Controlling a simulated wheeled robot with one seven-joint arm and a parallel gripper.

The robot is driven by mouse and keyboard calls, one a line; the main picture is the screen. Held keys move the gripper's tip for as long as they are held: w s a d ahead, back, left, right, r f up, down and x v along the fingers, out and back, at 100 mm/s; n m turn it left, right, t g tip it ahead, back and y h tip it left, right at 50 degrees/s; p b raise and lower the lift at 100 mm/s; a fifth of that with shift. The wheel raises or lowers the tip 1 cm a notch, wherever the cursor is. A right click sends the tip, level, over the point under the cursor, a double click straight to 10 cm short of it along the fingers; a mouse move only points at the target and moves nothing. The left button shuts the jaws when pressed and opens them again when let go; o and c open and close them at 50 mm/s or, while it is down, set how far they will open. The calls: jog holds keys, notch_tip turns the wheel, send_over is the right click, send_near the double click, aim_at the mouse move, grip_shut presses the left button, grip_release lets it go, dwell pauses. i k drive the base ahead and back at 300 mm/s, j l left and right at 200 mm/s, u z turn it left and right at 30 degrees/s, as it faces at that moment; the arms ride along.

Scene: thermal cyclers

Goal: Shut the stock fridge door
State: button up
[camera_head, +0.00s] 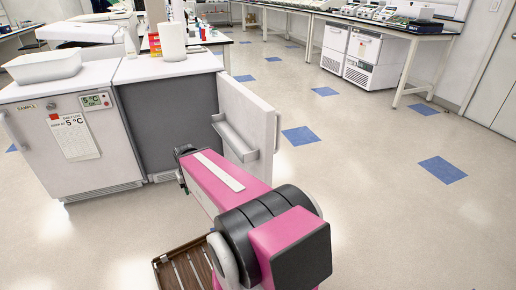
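The stock fridge is most likely the white-topped unit (172,66) right of the one labelled SAMPLE; no stock label is readable. Its dark grey interior or front (175,122) faces me. Its pale door (252,108) stands open at the right side, jutting out toward me, with a shelf-like ledge (232,138) on its inner face. My pink and black arm reaches from the lower right toward the space before the opening, overlapping the door's lower part. Contact with the door cannot be told. My gripper's fingers do not show; the arm's far end is dark and partly hidden.
The SAMPLE fridge (65,135) is shut at left, with a white basin (45,66) on top. A paper roll (172,42) and bottles (155,43) stand behind. Open floor (370,180) lies right of the door. Benches and two white units (375,62) stand at the back.

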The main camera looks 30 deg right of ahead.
aim_at(245, 124)
jog(key=k+l+u, duration=0.1)
jog(key=l, duration=0.4)
jog(key=k+l+u, duration=0.1)
jog(key=k+l, duration=0.2)
jog(key=l, duration=0.15)
jog(key=k+l+u, duration=0.1)
jog(key=k+l, duration=0.15)
jog(key=l, duration=0.2)
jog(key=k+l+u, duration=0.1)
jog(key=k+l, duration=0.15)
jog(key=l, duration=0.15)
jog(key=i+l, duration=0.1)
jog(key=l, duration=0.4)
jog(key=i+l+u, duration=0.15)
jog(key=l, duration=0.8)
jog(key=i+u, duration=0.05)
jog(key=i, duration=0.05)
